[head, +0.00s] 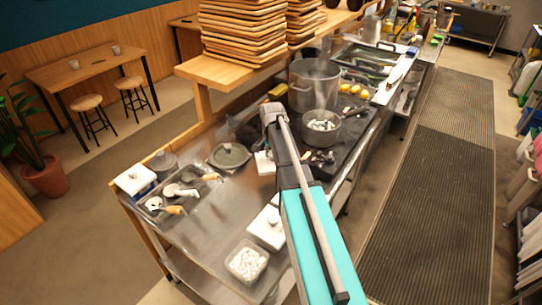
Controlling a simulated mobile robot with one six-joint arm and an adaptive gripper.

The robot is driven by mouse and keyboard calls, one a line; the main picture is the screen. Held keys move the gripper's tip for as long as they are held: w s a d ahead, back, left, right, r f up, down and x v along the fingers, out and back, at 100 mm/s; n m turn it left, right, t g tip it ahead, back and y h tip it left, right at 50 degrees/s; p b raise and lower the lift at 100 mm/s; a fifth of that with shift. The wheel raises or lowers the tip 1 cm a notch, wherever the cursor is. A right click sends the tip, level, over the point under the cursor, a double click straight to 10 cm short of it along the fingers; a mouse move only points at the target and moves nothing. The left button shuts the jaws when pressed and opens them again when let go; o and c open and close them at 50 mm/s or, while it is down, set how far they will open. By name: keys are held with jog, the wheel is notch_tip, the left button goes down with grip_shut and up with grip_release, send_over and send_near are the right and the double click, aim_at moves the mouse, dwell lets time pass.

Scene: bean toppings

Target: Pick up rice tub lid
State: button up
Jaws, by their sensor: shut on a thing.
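A white square lid with a small knob (266,227) shows on the near part of the steel counter, partly behind my arm. Just in front of it stands an open clear tub of white pieces (247,263). Another white-lidded tub (135,179) stands at the counter's left corner. A further white piece (264,163) shows farther back, against the left side of my arm. I cannot tell which of these is the rice tub lid. My arm runs up the middle of the view, and my gripper is hidden behind it.
A tray with utensils (172,197) and a lidded round pan (230,155) stand on the left of the counter. A big steel pot (313,84) and a smaller pan (322,127) stand behind. Stacked wooden trays (242,32) fill the shelf. Bare steel (212,222) lies left of the lid.

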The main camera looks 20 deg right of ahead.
jog(key=shift+r+p, duration=0.3)
jog(key=shift+r, duration=0.25)
dwell(0.4)
notch_tip(320, 180, up, 9)
jog(key=p, duration=0.9)
jog(key=shift+w, duration=0.1)
jog(key=shift+a, duration=0.15)
